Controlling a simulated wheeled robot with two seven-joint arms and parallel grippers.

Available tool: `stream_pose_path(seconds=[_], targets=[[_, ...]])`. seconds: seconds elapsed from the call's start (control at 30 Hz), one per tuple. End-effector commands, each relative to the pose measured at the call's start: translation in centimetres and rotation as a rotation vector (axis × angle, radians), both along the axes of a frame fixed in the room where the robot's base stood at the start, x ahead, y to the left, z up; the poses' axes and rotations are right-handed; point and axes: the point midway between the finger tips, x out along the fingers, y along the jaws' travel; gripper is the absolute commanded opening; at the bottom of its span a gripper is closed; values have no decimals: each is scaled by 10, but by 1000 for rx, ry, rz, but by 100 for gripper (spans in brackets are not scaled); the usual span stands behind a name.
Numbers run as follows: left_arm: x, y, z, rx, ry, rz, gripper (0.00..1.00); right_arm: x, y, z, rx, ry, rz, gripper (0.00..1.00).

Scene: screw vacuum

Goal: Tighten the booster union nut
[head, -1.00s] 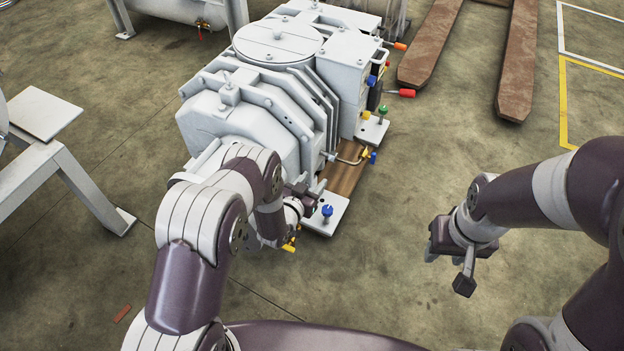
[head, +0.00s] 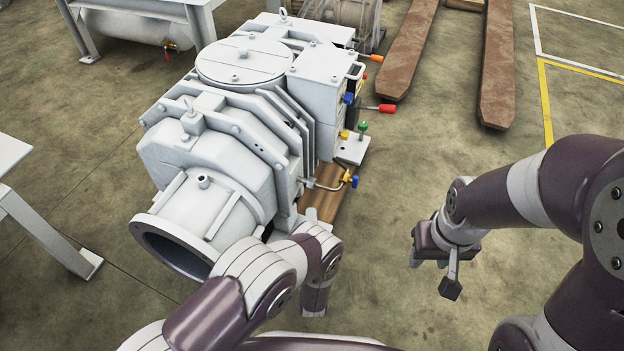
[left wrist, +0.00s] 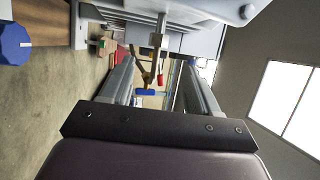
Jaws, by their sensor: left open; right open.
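The white pump machine (head: 225,145) stands left of centre in the head view. A bent metal pipe (head: 325,187) at its right side ends at a yellow fitting (head: 346,177) with a blue handle. I cannot tell for sure which part is the union nut. My left gripper is hidden in the head view, behind my arm. In the left wrist view my left gripper (left wrist: 153,82) is open, with a blue handle (left wrist: 150,92) and a brownish fitting (left wrist: 140,73) seen between its fingers. Contact cannot be told. My right gripper (head: 433,272) is open and empty over the floor.
The machine's round flange (head: 165,245) is close to my left arm. Red (head: 388,108) and orange (head: 372,58) handles stick out on its right. Brown beams (head: 497,65) lie at the back. A white stand (head: 50,235) is at left. Open floor surrounds my right gripper.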

Motion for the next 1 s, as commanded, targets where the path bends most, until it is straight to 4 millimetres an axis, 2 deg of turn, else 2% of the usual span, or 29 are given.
stream_pose_path(seconds=[0.3,0.5,0.63,0.87,0.97,1.0], targets=[[74,7,6,-2,-1,2,60,0,0,-38,0,1,0,43],[110,10,14,-3,1,0,60,0,0,-54,0,1,0,43],[119,10,19,-2,2,0,60,0,0,-56,0,1,0,43],[120,10,20,-2,3,-2,60,0,0,-55,0,0,0,43],[120,10,20,-2,3,-2,31,0,0,-55,0,0,0,43],[120,10,20,-2,3,-2,18,0,0,-55,0,0,0,43]])
